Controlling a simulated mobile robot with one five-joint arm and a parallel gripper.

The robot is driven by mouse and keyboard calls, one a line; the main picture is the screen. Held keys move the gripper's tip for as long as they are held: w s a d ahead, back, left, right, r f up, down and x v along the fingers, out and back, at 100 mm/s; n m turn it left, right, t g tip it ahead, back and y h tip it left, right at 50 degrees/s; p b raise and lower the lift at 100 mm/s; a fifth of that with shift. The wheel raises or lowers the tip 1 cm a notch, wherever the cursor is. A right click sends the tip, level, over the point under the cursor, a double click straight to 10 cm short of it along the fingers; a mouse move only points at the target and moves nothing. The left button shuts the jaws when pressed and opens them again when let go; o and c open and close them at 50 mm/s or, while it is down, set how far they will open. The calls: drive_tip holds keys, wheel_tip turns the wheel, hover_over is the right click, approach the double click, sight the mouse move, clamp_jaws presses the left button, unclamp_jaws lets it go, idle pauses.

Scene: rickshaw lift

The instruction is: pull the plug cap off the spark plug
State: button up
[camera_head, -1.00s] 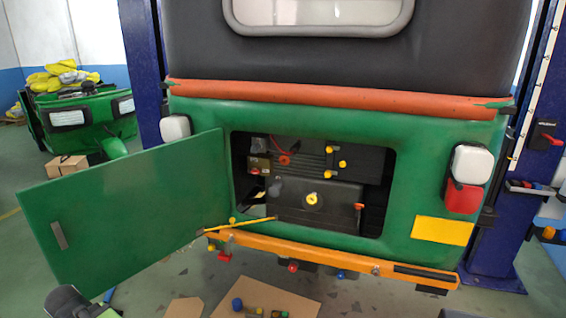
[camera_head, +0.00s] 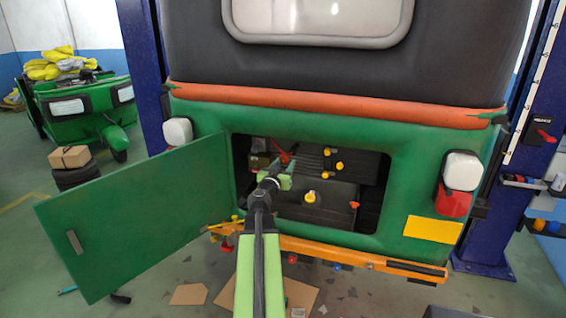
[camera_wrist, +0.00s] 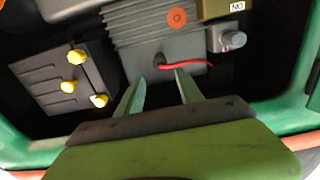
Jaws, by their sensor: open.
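In the wrist view, a small dark stub with a red lead (camera_wrist: 186,64) sits on the grey finned engine block (camera_wrist: 140,35). It looks like the plug cap on the spark plug, though the plug itself is hidden. My gripper (camera_wrist: 160,80) is open and empty, its two green fingers pointing at the block on either side of the stub. The stub shows just beyond the fingertips; I cannot tell the exact gap. In the head view my gripper (camera_head: 284,172) reaches into the engine bay and hides the stub.
A green hatch door (camera_head: 140,220) stands open on the left. Yellow knobs sit on a dark panel (camera_wrist: 50,85) beside the fingers. A grey cylinder (camera_wrist: 232,40) and an orange-red disc (camera_wrist: 177,17) are near the stub. The bay's green rim surrounds my gripper.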

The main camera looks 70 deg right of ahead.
sight(293, 152)
drive_tip(key=shift+w+d, duration=0.15)
drive_tip(key=shift+d, duration=2.4)
drive_tip(key=shift+w+d, duration=0.1)
drive_tip(key=shift+d, duration=2.4)
clamp_jaws()
